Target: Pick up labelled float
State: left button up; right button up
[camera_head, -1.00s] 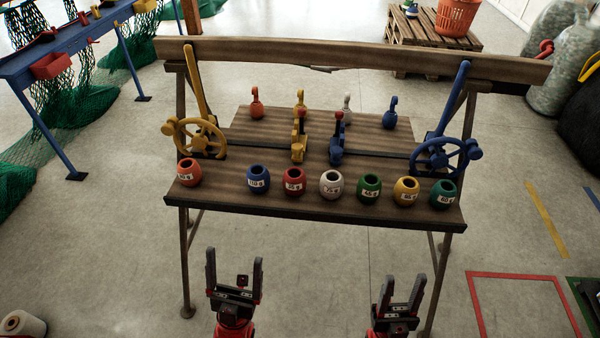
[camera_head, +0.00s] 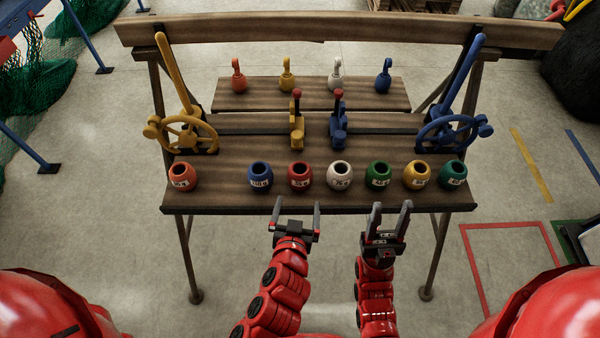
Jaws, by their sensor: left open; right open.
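Several round floats with paper labels stand in a row along the front of the wooden bench: orange (camera_head: 182,177), blue (camera_head: 260,175), red (camera_head: 300,176), white (camera_head: 340,175), green (camera_head: 378,174), yellow (camera_head: 416,175) and teal (camera_head: 452,175). Their label text is too small to read surely. My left gripper (camera_head: 296,212) is open and empty, just in front of the bench edge below the red float. My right gripper (camera_head: 389,216) is open and empty, in front of the edge below the green float. Neither touches a float.
Hooked weights, such as an orange one (camera_head: 238,80), stand on a raised back board. A yellow handwheel (camera_head: 184,135) and a blue handwheel (camera_head: 452,132) with levers flank the bench (camera_head: 225,195). Yellow and blue clamps stand mid-bench. A wooden beam (camera_head: 340,32) spans the back.

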pick_arm(q)
jog(key=p, duration=0.4)
send_near(300, 172)
jog(key=x, duration=0.4)
jog(key=shift+w+r, duration=0.3)
jog(key=shift+w+d+f, duration=0.1)
jog(key=shift+w+f, duration=0.25)
jog(key=shift+w, duration=0.3)
jog(key=shift+w+f+p, duration=0.25)
jog(key=shift+w+p, duration=0.25)
jog(key=shift+p, duration=0.1)
jog(key=shift+f+p+x, duration=0.25)
jog(key=shift+p+x, duration=0.3)
jog(key=shift+x, duration=1.45)
jog(key=shift+s+d, duration=0.1)
jog(key=c, duration=1.2)
